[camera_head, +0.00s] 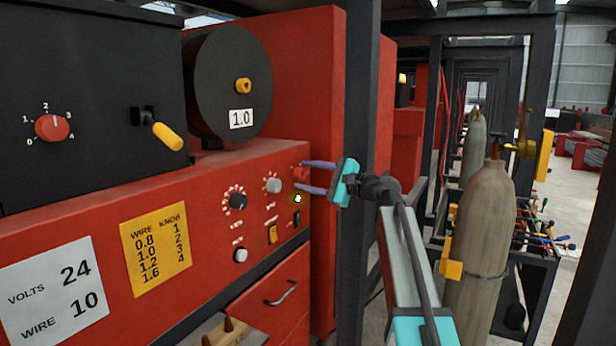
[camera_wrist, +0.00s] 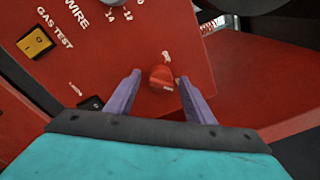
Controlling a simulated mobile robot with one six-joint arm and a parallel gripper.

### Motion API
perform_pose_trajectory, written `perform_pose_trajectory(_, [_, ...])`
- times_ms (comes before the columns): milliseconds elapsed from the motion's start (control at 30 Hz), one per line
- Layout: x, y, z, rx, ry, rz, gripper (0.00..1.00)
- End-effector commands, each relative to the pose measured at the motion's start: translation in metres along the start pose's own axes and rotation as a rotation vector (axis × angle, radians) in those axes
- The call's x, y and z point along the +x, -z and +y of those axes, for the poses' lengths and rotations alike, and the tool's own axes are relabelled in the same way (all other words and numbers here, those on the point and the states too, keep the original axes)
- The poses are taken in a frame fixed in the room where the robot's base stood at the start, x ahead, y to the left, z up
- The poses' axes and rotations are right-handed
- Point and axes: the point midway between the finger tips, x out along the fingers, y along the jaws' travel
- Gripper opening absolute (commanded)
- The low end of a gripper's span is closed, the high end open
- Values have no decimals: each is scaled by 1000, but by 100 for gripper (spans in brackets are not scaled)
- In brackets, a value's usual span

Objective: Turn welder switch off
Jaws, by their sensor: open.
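The red welder switch (camera_head: 301,174) is a small knob at the right end of the red control panel (camera_head: 180,180). In the wrist view this red knob (camera_wrist: 162,78) sits between my two purple fingertips, with its printed marks too small to read. My gripper (camera_head: 300,175) is open, one finger above the knob and one below it in the head view. In the wrist view my gripper (camera_wrist: 159,77) has a finger on each side of the knob. I cannot tell whether either finger touches it.
A black rocker (camera_head: 297,218) and a yellow gas test switch (camera_wrist: 32,43) are close by. A dark post (camera_head: 358,100) stands beside my wrist. Gas cylinders (camera_head: 480,230) stand to the right. A red dial (camera_head: 52,127) is on the black box at left.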

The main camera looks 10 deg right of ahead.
Motion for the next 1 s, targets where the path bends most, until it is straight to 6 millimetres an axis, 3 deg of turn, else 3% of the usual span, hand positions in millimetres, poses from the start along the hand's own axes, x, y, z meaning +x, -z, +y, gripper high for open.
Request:
perform_pose_trajectory(67, [0, 0, 0, 0, 0, 0, 49])
perform_pose_trajectory(300, [0, 0, 0, 0, -1, 0, 9])
perform_pose_trajectory(667, [0, 1, 3, -21, -1, -2, 9])
perform_pose_trajectory(1000, [0, 4, 6, -141, 8, -9, 9])
